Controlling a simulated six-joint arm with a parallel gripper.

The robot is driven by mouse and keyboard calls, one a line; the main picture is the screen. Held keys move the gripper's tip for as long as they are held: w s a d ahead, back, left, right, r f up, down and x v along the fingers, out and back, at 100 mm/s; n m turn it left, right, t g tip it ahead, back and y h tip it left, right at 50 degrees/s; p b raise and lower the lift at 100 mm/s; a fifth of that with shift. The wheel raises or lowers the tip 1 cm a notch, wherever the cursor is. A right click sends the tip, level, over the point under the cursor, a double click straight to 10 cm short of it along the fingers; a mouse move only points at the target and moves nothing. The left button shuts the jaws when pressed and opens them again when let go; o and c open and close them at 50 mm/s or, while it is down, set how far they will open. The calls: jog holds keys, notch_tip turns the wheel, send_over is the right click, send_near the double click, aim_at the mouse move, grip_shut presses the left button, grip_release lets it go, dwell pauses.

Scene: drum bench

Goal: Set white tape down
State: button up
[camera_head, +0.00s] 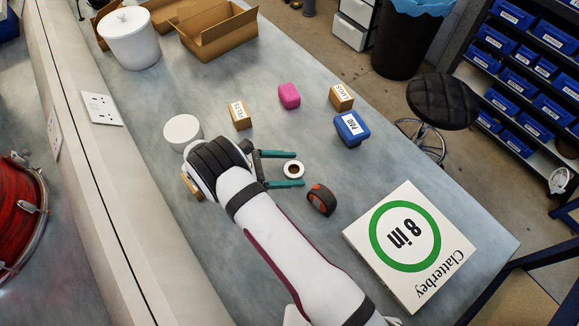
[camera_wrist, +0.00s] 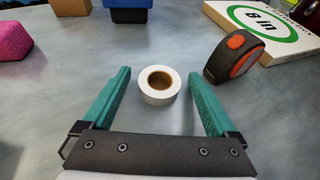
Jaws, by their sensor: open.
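The white tape (camera_head: 294,170) is a small white roll with a brown core, lying flat on the grey bench. It also shows in the wrist view (camera_wrist: 159,94), between and slightly beyond the tips of the teal fingers. My gripper (camera_head: 298,169) is open and empty, one finger on each side of the tape. A gap shows between the tape and each finger in the wrist view.
A black and orange tape measure (camera_head: 321,200) stands close by the tape. A white "8 in" box (camera_head: 411,246) lies nearer the bench's edge.

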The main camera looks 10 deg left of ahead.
jog(key=shift+r, duration=0.1)
jog(key=v, duration=1.2)
jog(key=shift+r, duration=0.1)
jog(key=s+d+r+m+g+y, duration=0.3)
jog(key=d+r+m+g+y, duration=0.4)
jog(key=d+r+m, duration=0.8)
jog(key=s+d+r+m+y, duration=0.1)
jog(key=s+d+m+y, duration=0.2)
jog(key=s+m, duration=0.3)
jog(key=s+d+r+m+t+y, duration=0.1)
jog(key=s+d+m+y, duration=0.3)
jog(key=s+m, duration=0.3)
jog(key=s+d, duration=0.1)
jog(key=s, duration=0.4)
jog(key=shift+r, duration=0.3)
